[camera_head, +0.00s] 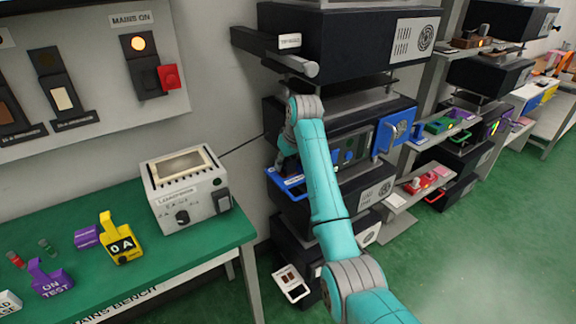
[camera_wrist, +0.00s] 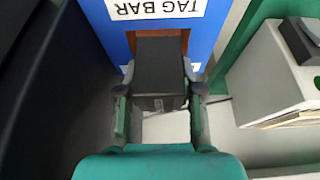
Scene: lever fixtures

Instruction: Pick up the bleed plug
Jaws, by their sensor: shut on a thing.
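My gripper (camera_wrist: 159,92) has a finger on each side of a dark grey block (camera_wrist: 160,68) and is shut on it. The block sits in front of a brown opening in a blue panel labelled "TAG BAR" (camera_wrist: 200,25). No label on the block shows, so I cannot tell from its look whether it is the bleed plug. In the head view my gripper (camera_head: 286,160) is small and partly hidden, pointing down by a blue fixture (camera_head: 287,184) on the dark rack. Whether the block touches the panel is unclear.
A white-grey box (camera_wrist: 265,80) stands right of my gripper in the wrist view. In the head view, a green bench (camera_head: 190,248) at left carries a grey instrument (camera_head: 186,190) and several coloured tags. Dark rack units stand close around my arm. Green floor is clear at right.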

